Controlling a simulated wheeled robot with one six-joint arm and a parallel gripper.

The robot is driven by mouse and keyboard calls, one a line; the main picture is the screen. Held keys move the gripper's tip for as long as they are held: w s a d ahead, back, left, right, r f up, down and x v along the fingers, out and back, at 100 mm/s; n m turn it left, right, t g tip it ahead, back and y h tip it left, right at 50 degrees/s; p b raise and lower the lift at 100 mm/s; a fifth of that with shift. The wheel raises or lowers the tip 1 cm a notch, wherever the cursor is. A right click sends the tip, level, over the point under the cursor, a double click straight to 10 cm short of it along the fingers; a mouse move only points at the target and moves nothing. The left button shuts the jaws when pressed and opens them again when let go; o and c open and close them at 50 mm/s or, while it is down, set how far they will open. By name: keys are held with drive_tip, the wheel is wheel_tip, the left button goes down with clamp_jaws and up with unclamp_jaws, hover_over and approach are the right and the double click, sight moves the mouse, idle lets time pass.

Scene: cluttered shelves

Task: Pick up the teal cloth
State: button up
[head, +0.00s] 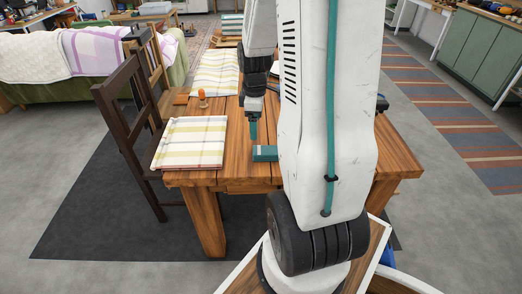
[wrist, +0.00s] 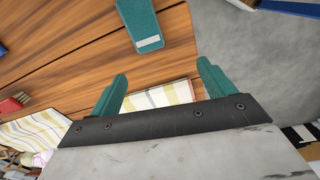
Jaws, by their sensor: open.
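A small teal item (head: 265,153) lies on the wooden table near its front edge. It is the only teal thing I see on the table; it looks like a flat slab, and I cannot tell if it is folded cloth. In the wrist view the teal item (wrist: 140,22) shows at the top, with a pale patch at its near end. My gripper (head: 253,132) points down just above and left of it in the head view, partly behind my arm. In the wrist view my gripper's (wrist: 162,70) teal fingers are apart with nothing between them, and the item lies beyond the tips.
The wooden table (head: 233,135) carries a folded plaid cloth (head: 192,142) at front left, another striped cloth (head: 215,72) further back and a small orange-topped object (head: 202,98). A dark chair (head: 130,105) stands at the left side. My arm hides the table's right part.

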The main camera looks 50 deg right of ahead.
drive_tip(key=n, duration=0.1)
hover_over(269, 150)
drive_tip(key=f, duration=0.5)
drive_tip(key=shift+w+d+f, duration=0.1)
drive_tip(key=shift+w+f, duration=0.1)
drive_tip(key=shift+w, duration=0.2)
drive_tip(key=f, duration=0.8)
drive_tip(key=shift+s, duration=0.4)
drive_tip(key=c, duration=1.1)
